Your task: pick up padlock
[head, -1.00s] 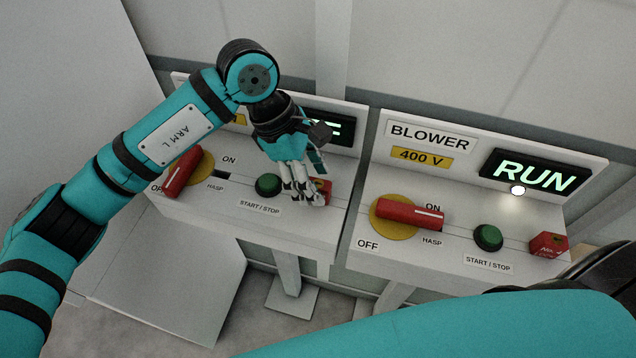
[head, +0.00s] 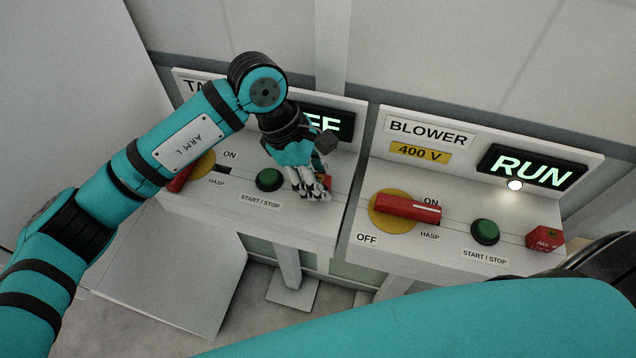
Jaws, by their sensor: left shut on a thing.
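My left gripper (head: 316,192) is over the right end of the left control panel's shelf. It is shut on a red padlock (head: 327,182), which is mostly hidden behind the fingers; only a small red patch shows. I cannot tell whether the padlock is lifted off the shelf. A second red padlock (head: 545,238) sits at the right end of the blower panel's shelf, with no gripper at it. My right arm crosses the bottom right, and its gripper is out of view.
The left panel has a green button (head: 269,179) and a red handle (head: 178,181) partly behind my arm. Its display (head: 330,124) is partly covered. The blower panel has a red handle (head: 408,207) toward ON, a green button (head: 485,231) and a RUN display (head: 532,167).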

